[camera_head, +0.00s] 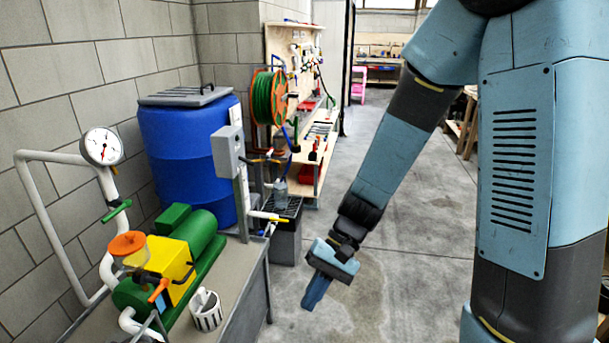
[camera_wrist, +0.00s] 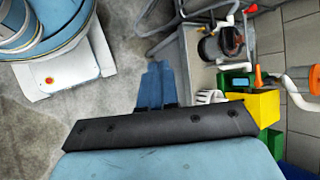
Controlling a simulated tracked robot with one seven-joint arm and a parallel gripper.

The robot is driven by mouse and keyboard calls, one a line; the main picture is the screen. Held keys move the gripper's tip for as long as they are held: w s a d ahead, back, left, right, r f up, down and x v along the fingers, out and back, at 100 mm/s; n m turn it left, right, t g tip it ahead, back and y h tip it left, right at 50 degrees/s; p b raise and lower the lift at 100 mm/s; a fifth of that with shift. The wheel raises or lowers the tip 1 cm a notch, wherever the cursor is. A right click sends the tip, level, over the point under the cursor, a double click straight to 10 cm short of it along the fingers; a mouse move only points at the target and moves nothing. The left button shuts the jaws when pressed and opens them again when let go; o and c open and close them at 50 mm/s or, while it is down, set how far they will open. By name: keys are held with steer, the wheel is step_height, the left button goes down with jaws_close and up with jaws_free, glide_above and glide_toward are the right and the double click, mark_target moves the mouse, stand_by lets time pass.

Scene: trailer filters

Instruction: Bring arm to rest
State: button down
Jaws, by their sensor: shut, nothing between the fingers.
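My gripper (camera_head: 316,291) hangs at the end of my arm, pointing down over the bare concrete floor. It is to the right of the pump bench in the head view. In the wrist view its blue fingers (camera_wrist: 157,82) are together, with nothing between them. My arm reaches down and to the left from the blue-grey column at the right of the head view, with its elbow bent at the top. No object touches the gripper in either view.
A blue barrel (camera_head: 187,155), pressure gauge (camera_head: 102,147) and hose reel (camera_head: 269,97) stand along the left wall. The floor (camera_head: 415,240) between bench and column is clear.

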steer(key=s+d+r+t+h, duration=0.1)
steer(key=d+r+t+h, duration=0.5)
steer(key=d+r, duration=1.6)
step_height(320, 180, up, 2)
steer(key=t, duration=0.5)
steer(key=shift+s, duration=0.15)
steer(key=shift+a, duration=0.1)
